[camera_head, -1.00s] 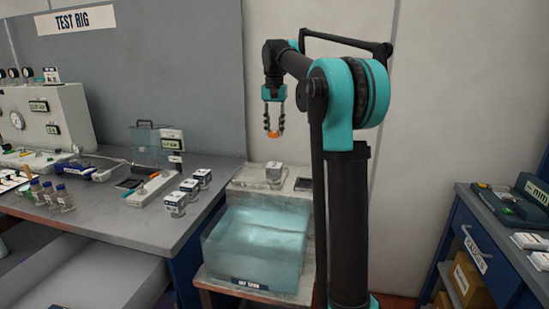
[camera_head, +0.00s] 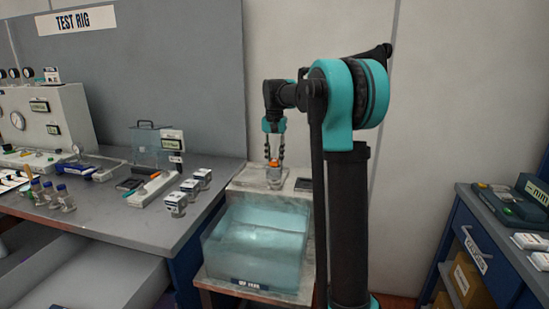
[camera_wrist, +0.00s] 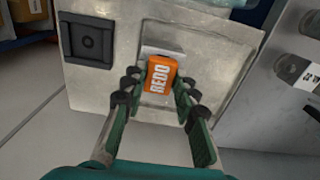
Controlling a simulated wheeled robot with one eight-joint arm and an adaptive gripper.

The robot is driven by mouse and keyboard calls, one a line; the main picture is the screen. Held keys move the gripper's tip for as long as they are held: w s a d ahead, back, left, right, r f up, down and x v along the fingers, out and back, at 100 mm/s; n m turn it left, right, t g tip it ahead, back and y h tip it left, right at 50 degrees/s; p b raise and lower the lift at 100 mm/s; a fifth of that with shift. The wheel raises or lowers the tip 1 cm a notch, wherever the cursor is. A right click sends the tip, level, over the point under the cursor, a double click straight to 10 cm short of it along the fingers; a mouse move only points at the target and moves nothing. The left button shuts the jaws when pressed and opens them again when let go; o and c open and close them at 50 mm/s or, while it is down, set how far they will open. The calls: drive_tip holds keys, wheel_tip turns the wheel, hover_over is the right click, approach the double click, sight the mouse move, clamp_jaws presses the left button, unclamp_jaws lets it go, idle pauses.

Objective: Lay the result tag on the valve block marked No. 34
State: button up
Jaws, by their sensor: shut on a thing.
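My gripper (camera_head: 274,160) points down over the stand beside the water tank. It is shut on an orange tag (camera_wrist: 161,76) that reads "REDO" in the wrist view. The tag also shows as an orange spot in the head view (camera_head: 274,163). A grey valve block (camera_head: 275,179) stands directly under it, and its pale top (camera_wrist: 160,50) shows partly behind the tag in the wrist view. I cannot tell whether the tag touches the block. Its number is not readable. Three similar blocks stand on the bench: a front one (camera_head: 176,205), a middle one (camera_head: 190,188) and a back one (camera_head: 203,176).
A clear water tank (camera_head: 255,250) fills the front of the stand. A dark square plate (camera_head: 303,184) lies right of the block; it also shows in the wrist view (camera_wrist: 88,40). The grey test bench (camera_head: 120,215) is to the left, a blue cabinet (camera_head: 490,250) to the right.

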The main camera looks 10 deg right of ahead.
sight(275, 160)
drive_tip(key=o, duration=1)
drive_tip(key=shift+f, duration=0.1)
drive_tip(key=shift+o, duration=0.2)
wheel_tip(275, 160, up, 12)
